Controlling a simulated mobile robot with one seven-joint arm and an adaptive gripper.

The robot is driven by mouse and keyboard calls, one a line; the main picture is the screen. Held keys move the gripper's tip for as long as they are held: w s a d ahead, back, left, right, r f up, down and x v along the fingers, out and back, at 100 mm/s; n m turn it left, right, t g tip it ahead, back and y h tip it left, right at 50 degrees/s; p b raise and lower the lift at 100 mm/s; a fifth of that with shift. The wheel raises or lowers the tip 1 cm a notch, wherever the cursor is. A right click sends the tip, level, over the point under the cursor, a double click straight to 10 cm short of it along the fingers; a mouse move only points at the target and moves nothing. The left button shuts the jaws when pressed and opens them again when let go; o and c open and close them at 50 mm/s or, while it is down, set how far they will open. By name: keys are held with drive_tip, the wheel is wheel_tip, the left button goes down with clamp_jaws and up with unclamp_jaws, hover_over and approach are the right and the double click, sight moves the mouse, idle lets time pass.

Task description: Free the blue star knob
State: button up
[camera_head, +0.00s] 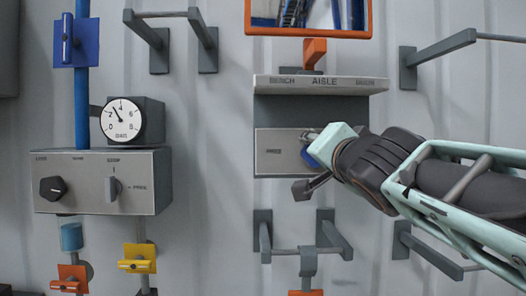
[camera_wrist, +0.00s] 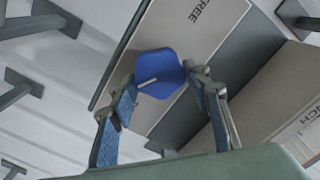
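The blue star knob (camera_wrist: 158,72) sits on a pale panel lettered FREE, with a short light mark on its face. In the head view the knob (camera_head: 308,156) is partly hidden behind my gripper (camera_head: 306,163). My gripper is open, with one finger above the knob and one below it. In the wrist view the two fingers of my gripper (camera_wrist: 160,84) stand on either side of the knob, their tips close to its edges. I cannot tell whether either tip touches it.
At the left is a grey control box (camera_head: 85,180) with a black knob, a lever and a dial gauge (camera_head: 122,121).

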drive_tip(key=c, duration=0.4)
drive_tip(key=n+b, duration=0.1)
drive_tip(key=n, duration=0.6)
drive_tip(key=n+b, duration=0.1)
drive_tip(key=n, duration=0.6)
drive_tip(key=a+n+b, duration=0.1)
drive_tip(key=n, duration=0.7)
drive_tip(key=shift+f+n, duration=0.1)
drive_tip(key=shift+n, duration=0.2)
idle(0.4)
drive_tip(key=o, duration=1.2)
